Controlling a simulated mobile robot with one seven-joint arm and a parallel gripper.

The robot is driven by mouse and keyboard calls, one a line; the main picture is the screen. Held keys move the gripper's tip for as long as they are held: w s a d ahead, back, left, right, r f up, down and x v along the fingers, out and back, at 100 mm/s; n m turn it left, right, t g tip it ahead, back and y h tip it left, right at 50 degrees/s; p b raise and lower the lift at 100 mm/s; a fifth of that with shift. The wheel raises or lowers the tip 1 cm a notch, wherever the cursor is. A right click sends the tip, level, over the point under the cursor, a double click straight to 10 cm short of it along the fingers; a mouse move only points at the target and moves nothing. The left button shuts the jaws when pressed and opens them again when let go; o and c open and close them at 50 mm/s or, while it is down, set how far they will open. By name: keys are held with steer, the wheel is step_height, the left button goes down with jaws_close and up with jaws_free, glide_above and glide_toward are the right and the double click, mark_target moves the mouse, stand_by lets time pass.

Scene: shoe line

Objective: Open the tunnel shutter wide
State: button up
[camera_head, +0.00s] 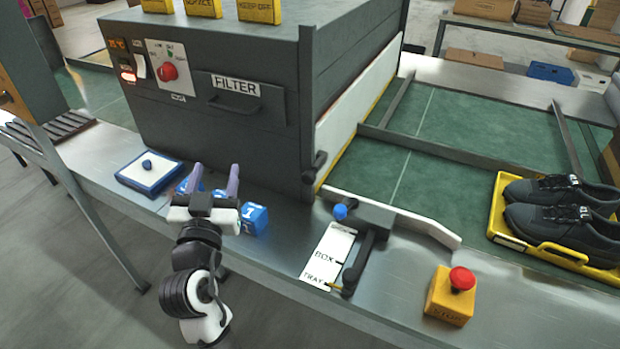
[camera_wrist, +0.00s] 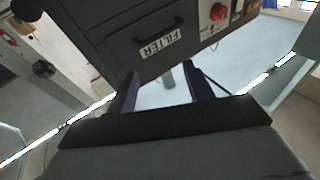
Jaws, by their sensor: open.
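The grey tunnel housing (camera_head: 215,110) stands on the steel bench. A white panel (camera_head: 355,115) with a yellow edge, which looks like the shutter, covers much of its right side, seen at a steep angle. A dark handle (camera_head: 315,168) sticks out at the near lower corner of that side. A dark knob in the wrist view (camera_wrist: 44,69) may be the same handle. My gripper (camera_head: 215,172) is open in front of the housing, left of the handle and apart from it. Its two fingers also show in the wrist view (camera_wrist: 161,84), below the FILTER drawer, with nothing between them.
The FILTER drawer (camera_head: 235,97) and a red knob (camera_head: 169,72) are on the housing front. Blue blocks (camera_head: 254,219) sit near my gripper, beside a blue-rimmed pad (camera_head: 128,178). A BOX/TRAY lever (camera_head: 358,262), STOP button (camera_head: 461,280) and yellow shoe tray (camera_head: 497,228) stand right.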

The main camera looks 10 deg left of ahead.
mark_target(307, 179)
steer(key=w+d+f+m+g+h, duration=0.1)
steer(key=d+f+m+g+h, duration=0.25)
steer(key=d+f+h, duration=0.6)
steer(key=shift+m+t+y, duration=0.45)
steer(key=shift+y, duration=0.1)
steer(key=p+x, duration=0.1)
steer(key=x, duration=0.3)
steer(key=p+x, duration=0.1)
steer(key=x, duration=0.3)
steer(key=d+p+x, duration=0.1)
steer(key=p+x, duration=0.1)
steer(key=x, duration=0.3)
steer(key=shift+s+d, duration=0.15)
steer(key=shift+w+d+f, duration=0.1)
steer(key=shift+w+f, duration=0.05)
steer(key=shift+w, duration=0.35)
jaws_close()
